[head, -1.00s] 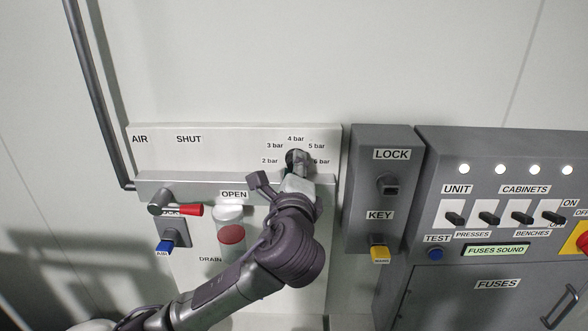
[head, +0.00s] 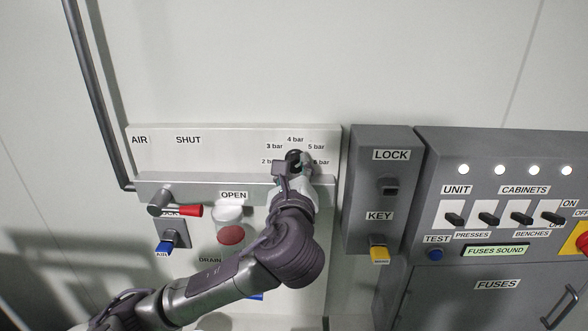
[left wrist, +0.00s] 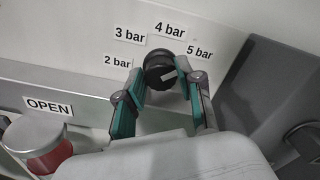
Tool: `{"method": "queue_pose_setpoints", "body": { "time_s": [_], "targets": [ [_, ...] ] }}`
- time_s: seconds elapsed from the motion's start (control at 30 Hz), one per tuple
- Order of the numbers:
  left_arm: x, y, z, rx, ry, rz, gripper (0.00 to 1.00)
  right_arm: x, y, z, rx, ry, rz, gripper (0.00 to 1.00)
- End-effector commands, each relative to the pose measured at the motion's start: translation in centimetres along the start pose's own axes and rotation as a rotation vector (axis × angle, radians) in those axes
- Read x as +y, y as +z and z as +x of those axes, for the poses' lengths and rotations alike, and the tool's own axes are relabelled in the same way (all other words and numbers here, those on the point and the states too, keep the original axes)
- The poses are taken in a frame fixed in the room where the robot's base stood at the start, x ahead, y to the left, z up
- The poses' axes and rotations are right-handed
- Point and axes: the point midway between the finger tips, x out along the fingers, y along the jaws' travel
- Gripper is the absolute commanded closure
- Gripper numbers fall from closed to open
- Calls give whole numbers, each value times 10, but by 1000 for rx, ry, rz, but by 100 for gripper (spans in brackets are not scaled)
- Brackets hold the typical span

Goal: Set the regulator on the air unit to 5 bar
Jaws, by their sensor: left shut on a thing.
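The regulator knob (head: 293,155) is a dark round knob on the air unit (head: 230,147), ringed by labels from 2 bar to 6 bar. In the left wrist view the knob (left wrist: 156,66) carries a pale mark on its face. The mark lies on the right side, roughly toward the 5 bar label (left wrist: 199,52); I cannot tell the exact reading. My left gripper (head: 298,166) is at the knob, its teal-padded fingers (left wrist: 162,80) on either side of it, shut on it. It partly hides the knob and the 2 and 6 bar labels in the head view. My right gripper is not in view.
A red-handled valve lever (head: 187,210) and a bowl with a red band (head: 231,233) are below left. A grey lock box (head: 380,224) stands close on the right, then the fuse cabinet (head: 500,284) with switches. The wall above is clear.

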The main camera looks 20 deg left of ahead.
Motion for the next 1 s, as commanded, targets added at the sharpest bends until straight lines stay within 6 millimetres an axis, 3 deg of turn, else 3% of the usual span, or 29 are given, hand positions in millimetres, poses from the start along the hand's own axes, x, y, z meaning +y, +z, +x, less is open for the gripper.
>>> {"method": "queue_pose_setpoints", "body": {
  "time_s": [0.4, 0.43, 0.57, 0.87, 1.0],
  "targets": [
    [1, -2, 0, 4, 2, 9, 98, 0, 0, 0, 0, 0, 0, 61],
    [1, -2, 0, 4, 2, 9, 60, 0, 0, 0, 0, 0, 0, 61],
    [1, -2, 0, 3, 1, 8, 39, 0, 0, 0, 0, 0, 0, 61],
    [0, -1, -1, 2, 0, 7, 39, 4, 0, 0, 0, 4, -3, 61],
    [0, -2, -12, 3, -2, 7, 39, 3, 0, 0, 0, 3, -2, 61]
  ]
}}
